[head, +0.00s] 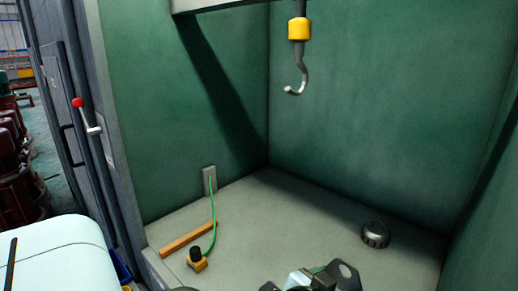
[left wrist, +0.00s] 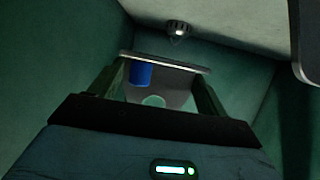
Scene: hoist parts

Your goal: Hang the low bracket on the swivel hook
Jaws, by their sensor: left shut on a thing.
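The swivel hook (head: 296,82) hangs open and empty below its yellow block (head: 299,29) in the upper part of the head view. The low bracket (head: 345,272), a dark grey plate with a hole, shows at the bottom edge. My left gripper (head: 312,276) is shut on it, well below the hook and partly cut off by the frame. In the left wrist view, the bracket (left wrist: 165,59) shows as a grey plate edge across my left gripper's two fingers (left wrist: 160,88). My right gripper is in neither view.
A dark round part (head: 375,235) stands on the bay floor at the right. A wooden bar (head: 188,238) and an orange block with a black knob (head: 197,262) lie at the left, with a green cable to a wall plate (head: 209,181). Green walls enclose the bay.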

